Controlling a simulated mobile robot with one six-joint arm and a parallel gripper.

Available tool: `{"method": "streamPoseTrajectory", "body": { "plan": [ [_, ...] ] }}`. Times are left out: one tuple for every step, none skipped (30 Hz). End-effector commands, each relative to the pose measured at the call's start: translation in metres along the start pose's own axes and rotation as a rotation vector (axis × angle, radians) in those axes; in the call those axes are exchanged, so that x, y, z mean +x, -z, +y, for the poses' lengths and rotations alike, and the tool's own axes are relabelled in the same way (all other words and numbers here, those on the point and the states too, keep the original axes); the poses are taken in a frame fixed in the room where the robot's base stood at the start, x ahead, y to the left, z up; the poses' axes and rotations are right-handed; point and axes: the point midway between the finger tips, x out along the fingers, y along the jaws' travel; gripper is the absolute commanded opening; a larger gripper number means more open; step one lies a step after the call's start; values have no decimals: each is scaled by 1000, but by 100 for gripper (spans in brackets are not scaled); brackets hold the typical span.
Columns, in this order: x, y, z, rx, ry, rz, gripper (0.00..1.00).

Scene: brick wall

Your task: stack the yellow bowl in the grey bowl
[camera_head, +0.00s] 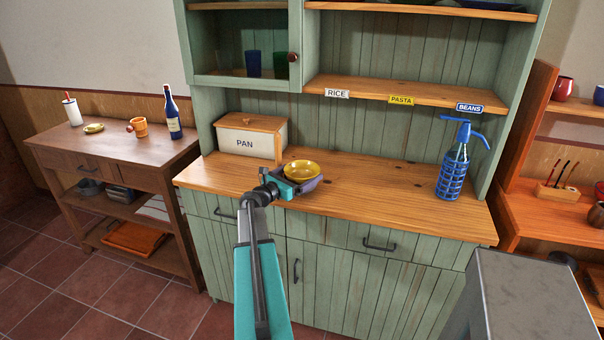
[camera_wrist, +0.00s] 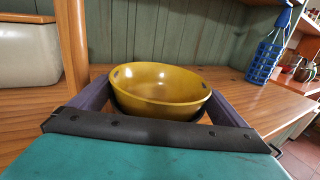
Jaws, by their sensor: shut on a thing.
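The yellow bowl (camera_head: 301,171) is upright at my gripper (camera_head: 298,184), over the front part of the wooden counter (camera_head: 385,198). In the wrist view the yellow bowl (camera_wrist: 160,86) sits between my two purple fingers, which are shut on it. A dark edge shows under the yellow bowl there; I cannot tell whether it is shadow or another bowl. I cannot make out the grey bowl for certain. The gap between the yellow bowl and the counter is hard to judge.
A PAN box (camera_head: 251,137) stands at the counter's back left. A blue siphon bottle (camera_head: 455,163) stands at its right. The counter between is clear. The shelf with labels (camera_head: 430,97) overhangs the back. A side table (camera_head: 115,155) holds a bottle (camera_head: 173,114) and an orange mug (camera_head: 138,127).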

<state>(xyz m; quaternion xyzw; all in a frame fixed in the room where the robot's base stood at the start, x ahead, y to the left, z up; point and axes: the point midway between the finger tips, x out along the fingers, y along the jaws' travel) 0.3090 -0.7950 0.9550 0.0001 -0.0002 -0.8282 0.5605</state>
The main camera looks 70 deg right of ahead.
Motion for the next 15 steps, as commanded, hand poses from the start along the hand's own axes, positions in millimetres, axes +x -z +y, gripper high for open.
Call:
{"method": "streamPoseTrajectory", "body": {
  "plan": [
    [0,1,0,0,0,-1,66],
    [0,2,0,0,0,-1,66],
    [0,3,0,-1,0,-1,66],
    [0,3,0,0,0,-1,66],
    [0,4,0,0,0,-1,66],
    [0,4,0,0,0,0,66],
    [0,4,0,0,0,0,66],
    [0,4,0,0,0,1,66],
    [0,5,0,0,0,2,100],
    [0,5,0,0,0,3,100],
    [0,5,0,0,0,3,100],
    [0,5,0,-1,0,3,100],
    [0,5,0,-1,0,3,100],
    [0,6,0,-1,0,3,100],
    [0,6,0,-1,0,3,100]
  ]
}}
